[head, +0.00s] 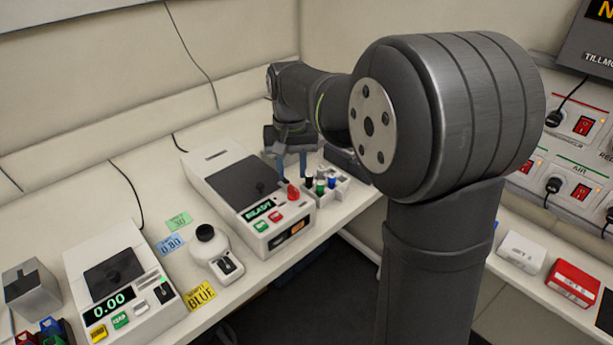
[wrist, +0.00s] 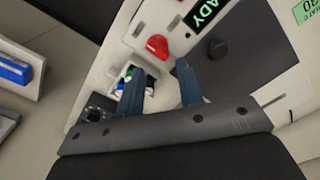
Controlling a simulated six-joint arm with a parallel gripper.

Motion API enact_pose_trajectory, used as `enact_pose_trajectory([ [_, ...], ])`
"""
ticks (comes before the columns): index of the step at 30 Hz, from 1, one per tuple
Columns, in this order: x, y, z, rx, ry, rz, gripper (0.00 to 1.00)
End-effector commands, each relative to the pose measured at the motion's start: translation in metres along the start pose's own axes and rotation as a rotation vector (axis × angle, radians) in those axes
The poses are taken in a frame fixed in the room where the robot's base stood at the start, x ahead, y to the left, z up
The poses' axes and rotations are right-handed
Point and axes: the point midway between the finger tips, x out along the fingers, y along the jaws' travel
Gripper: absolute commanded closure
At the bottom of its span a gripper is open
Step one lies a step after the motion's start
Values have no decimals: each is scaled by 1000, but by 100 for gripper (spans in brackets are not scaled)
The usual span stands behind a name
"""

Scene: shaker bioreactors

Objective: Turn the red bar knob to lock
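The red bar knob (head: 292,192) sits on the front right of the white shaker unit (head: 225,172), beside its green READY display (head: 258,208). The knob also shows in the wrist view (wrist: 158,46), just beyond the fingertips. My gripper (head: 292,177) points down above the unit's right side, close to the knob. Its two blue fingers stand apart with nothing between them, as the wrist view also shows (wrist: 159,70). I cannot tell the exact height of the fingertips over the knob; no contact shows.
A rack (head: 340,178) with coloured caps stands close to the right of the shaker unit. A white-based device with a black knob (head: 205,233) and a scale reading 0.00 (head: 120,270) stand to the left. The bench edge lies just in front.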

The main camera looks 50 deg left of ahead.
Motion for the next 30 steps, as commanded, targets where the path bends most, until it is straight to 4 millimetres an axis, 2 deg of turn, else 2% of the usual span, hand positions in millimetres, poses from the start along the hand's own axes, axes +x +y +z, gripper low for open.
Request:
enact_pose_trajectory([
  [1,-23,-1,-3,-82,9,-2,66],
  [6,-84,0,0,-360,7,0,66],
  [9,-109,1,3,-477,4,0,66],
  [13,-124,2,6,-556,1,0,66],
  [17,-117,2,7,-570,-2,0,66],
  [20,-102,2,7,-569,-3,0,66],
  [30,-28,2,8,-567,-5,0,66],
])
